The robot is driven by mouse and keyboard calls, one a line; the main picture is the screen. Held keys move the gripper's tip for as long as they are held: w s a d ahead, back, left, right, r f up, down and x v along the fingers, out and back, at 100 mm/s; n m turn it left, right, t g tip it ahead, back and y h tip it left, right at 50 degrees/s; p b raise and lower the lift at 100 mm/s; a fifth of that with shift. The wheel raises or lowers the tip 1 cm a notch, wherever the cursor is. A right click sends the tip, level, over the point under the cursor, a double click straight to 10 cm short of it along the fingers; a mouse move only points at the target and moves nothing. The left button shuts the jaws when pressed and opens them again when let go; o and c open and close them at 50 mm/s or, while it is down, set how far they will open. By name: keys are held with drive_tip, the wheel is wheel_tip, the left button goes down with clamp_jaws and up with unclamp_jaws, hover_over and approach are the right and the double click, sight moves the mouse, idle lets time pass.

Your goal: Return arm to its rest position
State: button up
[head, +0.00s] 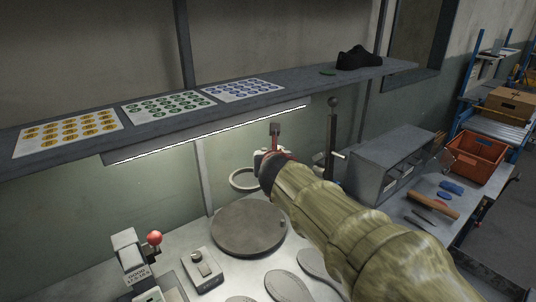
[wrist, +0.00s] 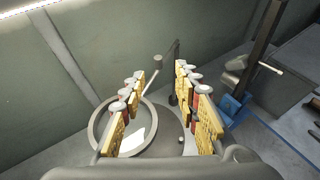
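My arm, in a khaki sleeve, reaches in the head view from the lower right up over the bench. My gripper (head: 268,160) is at its far end, small and partly hidden by the arm, above the bench and below the lit shelf. In the wrist view my gripper (wrist: 160,76) has its two rows of yellow-padded fingers well apart, with nothing held between them. A pale round ring (head: 243,188) shows just left of the gripper. A round grey plate (head: 248,227) lies on the bench below it.
A shelf (head: 215,113) with sticker sheets and a black shoe (head: 359,58) runs above the arm. An upright lever post (head: 332,130) and a grey cabinet (head: 390,160) stand to the right. A red-knobbed lever (head: 154,238) and control box (head: 203,268) are at left. Grey soles (head: 290,286) lie near the front.

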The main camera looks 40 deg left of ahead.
idle(0.4)
drive_tip(key=w+d+r+n+t+y, duration=0.1)
drive_tip(key=w+d+r+n, duration=0.2)
drive_tip(key=d+r+n, duration=0.5)
drive_tip(key=s+d+n+g, duration=0.1)
drive_tip(key=s+d+n, duration=0.15)
drive_tip(key=d, duration=0.55)
drive_tip(key=s+d+n, duration=0.2)
drive_tip(key=d+n, duration=0.2)
drive_tip(key=d, duration=0.4)
drive_tip(key=s+d+f+n+g+h, duration=0.1)
drive_tip(key=s+d+f+n+h, duration=0.2)
drive_tip(key=s+d+f, duration=0.4)
drive_tip(key=s+d+f+n+g+h, duration=0.2)
drive_tip(key=s+d+f+n, duration=0.4)
drive_tip(key=d, duration=1.1)
drive_tip(key=s+d+f+n+g+h, duration=0.1)
drive_tip(key=s+d+f+n+h, duration=0.3)
drive_tip(key=s+d+f, duration=0.3)
drive_tip(key=s+d, duration=0.3)
drive_tip(key=d, duration=0.2)
drive_tip(key=shift+s+d+f+g+h, duration=0.15)
drive_tip(key=shift+s+f+g+h, duration=0.15)
drive_tip(key=shift+f+h, duration=0.1)
drive_tip(key=shift+n, duration=0.25)
